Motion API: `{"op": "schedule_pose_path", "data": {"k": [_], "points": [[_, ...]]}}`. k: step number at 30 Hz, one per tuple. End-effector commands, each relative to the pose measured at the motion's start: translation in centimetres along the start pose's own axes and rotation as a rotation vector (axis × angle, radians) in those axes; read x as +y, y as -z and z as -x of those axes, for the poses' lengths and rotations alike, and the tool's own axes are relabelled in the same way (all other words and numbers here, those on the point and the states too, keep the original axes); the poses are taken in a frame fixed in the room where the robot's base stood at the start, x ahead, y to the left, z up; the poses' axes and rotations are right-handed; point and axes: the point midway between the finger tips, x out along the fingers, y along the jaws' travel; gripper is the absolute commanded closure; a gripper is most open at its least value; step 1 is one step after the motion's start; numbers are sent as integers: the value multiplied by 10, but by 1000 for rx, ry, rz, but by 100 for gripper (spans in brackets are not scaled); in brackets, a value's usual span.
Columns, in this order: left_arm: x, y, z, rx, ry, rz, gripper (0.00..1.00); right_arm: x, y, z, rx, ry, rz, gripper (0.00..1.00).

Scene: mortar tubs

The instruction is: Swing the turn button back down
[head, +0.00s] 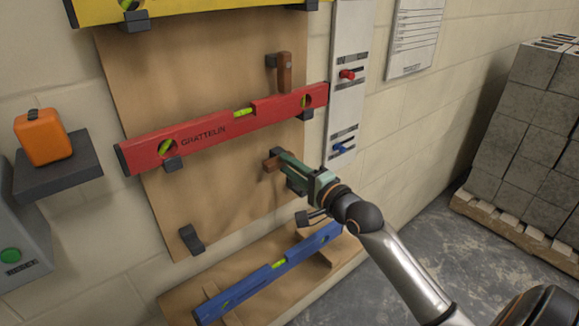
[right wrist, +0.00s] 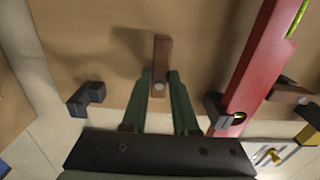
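The turn button in question, a short brown wooden piece (head: 272,165), is on the brown board (head: 220,215) below the red level (head: 215,130). It points sideways to the left in the head view. In the right wrist view the button (right wrist: 162,52) shows its round pivot screw near the lower end. My right gripper (head: 279,158) is at the button; its green fingers (right wrist: 160,76) stand on either side of it. Whether they press on it or leave a small gap is unclear. My left gripper is not in view.
A second wooden turn button (head: 285,72) hangs down toward the red level. Black hooks (head: 192,240) stick out of the lower board. The blue level (head: 268,273) lies below. An orange item (head: 43,137) sits on a dark shelf at left. Grey blocks (head: 530,130) stand at right.

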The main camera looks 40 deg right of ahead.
Motion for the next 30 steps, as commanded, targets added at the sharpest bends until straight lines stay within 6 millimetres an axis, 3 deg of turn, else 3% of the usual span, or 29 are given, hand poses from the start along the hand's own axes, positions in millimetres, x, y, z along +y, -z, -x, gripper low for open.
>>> {"op": "schedule_pose_path", "data": {"k": [6,20,30], "points": [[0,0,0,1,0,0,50,0,0,0,0,0,0,100],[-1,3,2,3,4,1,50,0,0,0,0,-2,17,100],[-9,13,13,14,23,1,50,0,0,0,-1,-4,192,100]]}}
